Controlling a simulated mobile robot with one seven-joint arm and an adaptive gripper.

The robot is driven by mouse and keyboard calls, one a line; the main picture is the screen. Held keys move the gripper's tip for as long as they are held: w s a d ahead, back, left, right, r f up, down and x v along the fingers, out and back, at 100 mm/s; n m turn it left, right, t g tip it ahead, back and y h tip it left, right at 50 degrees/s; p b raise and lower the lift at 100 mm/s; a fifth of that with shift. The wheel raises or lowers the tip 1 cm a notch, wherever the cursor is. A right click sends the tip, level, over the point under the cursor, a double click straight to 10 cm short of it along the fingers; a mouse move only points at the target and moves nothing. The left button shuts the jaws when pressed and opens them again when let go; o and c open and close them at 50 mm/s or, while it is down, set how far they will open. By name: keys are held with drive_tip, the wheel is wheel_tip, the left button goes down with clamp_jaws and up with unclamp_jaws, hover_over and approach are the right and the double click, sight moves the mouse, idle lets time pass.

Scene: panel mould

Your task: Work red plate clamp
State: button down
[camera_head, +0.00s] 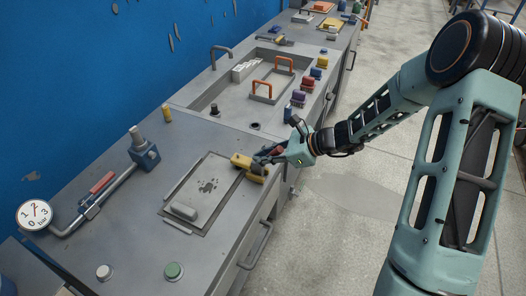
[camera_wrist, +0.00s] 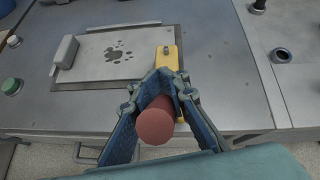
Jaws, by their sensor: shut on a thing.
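The plate clamp shows as a yellow body (camera_head: 240,161) at the near right edge of the grey plate (camera_head: 208,187), with a red round-ended handle (camera_wrist: 157,122). In the wrist view its yellow bar (camera_wrist: 167,47) with a small bolt runs along the plate's right edge. My gripper (camera_head: 263,158) is at the clamp. In the wrist view its two blue fingers are on either side of the red handle and shut on it. The fingers hide where the handle joins the yellow body.
A grey block (camera_head: 184,211) lies on the plate's front end. A pipe with a red lever (camera_head: 102,182) and a pressure gauge (camera_head: 34,215) stands left. Green (camera_head: 174,270) and white (camera_head: 103,271) buttons are in front. A sink with an orange-handled tray (camera_head: 262,90) lies behind.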

drive_tip(key=shift+h, duration=0.3)
drive_tip(key=c, duration=1.8)
unclamp_jaws()
drive_tip(key=shift+a, duration=0.1)
drive_tip(key=v, duration=1.2)
drive_tip(key=shift+w, duration=0.1)
